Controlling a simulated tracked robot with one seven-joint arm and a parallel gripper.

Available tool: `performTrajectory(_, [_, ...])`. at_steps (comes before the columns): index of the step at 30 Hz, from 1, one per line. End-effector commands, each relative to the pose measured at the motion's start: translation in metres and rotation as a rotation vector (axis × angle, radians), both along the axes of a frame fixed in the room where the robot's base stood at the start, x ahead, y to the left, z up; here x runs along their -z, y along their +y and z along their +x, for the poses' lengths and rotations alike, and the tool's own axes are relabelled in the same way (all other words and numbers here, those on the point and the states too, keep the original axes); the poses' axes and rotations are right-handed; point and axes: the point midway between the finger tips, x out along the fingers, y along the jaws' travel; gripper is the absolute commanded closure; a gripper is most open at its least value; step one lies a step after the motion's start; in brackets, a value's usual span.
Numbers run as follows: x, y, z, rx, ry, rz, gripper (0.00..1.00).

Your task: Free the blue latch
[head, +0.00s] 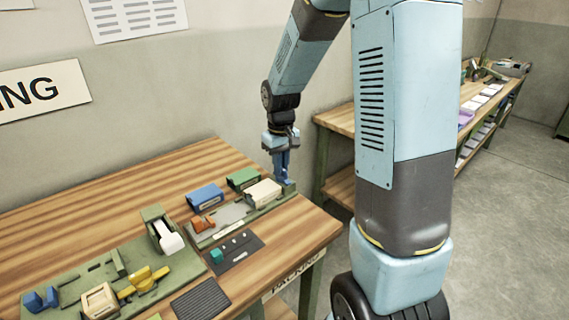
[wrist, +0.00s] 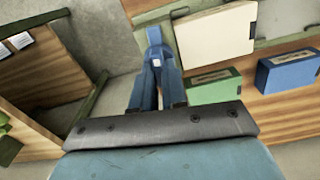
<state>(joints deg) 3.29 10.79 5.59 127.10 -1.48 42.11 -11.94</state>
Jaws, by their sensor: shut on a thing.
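My gripper (head: 284,176) is at the right end of the green fixture (head: 270,205) on the near table, with its fingers pointing down. In the wrist view, my gripper (wrist: 157,72) is shut on the blue latch (wrist: 154,38), which sticks out past the fingertips beside the fixture's edge. In the head view, the blue latch (head: 289,187) shows as a small blue piece below the fingers. A cream block (head: 263,193) sits on the fixture just left of it. The fingers hide part of the latch, and I cannot tell whether it is still seated.
A blue box (head: 206,196) and a green box (head: 242,178) stand behind the fixture. A dark mat (head: 235,250) with small pieces lies in front. A green board (head: 70,290) with yellow and blue parts is at left. The table's right edge is close to my gripper.

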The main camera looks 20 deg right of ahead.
Motion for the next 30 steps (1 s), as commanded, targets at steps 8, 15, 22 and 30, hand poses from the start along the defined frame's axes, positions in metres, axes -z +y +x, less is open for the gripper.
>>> performTrajectory(8, [-0.0002,0.0,0.0003,-0.111,-0.001,0.0,1.0])
performTrajectory(15, [0.0,-0.0009,0.0001,-0.143,0.0,-0.001,1.0])
performTrajectory(22, [0.0001,-0.0018,0.0,-0.144,0.001,-0.001,1.0])
performTrajectory(30, [0.0003,-0.0024,-0.0003,-0.143,0.001,-0.002,0.74])
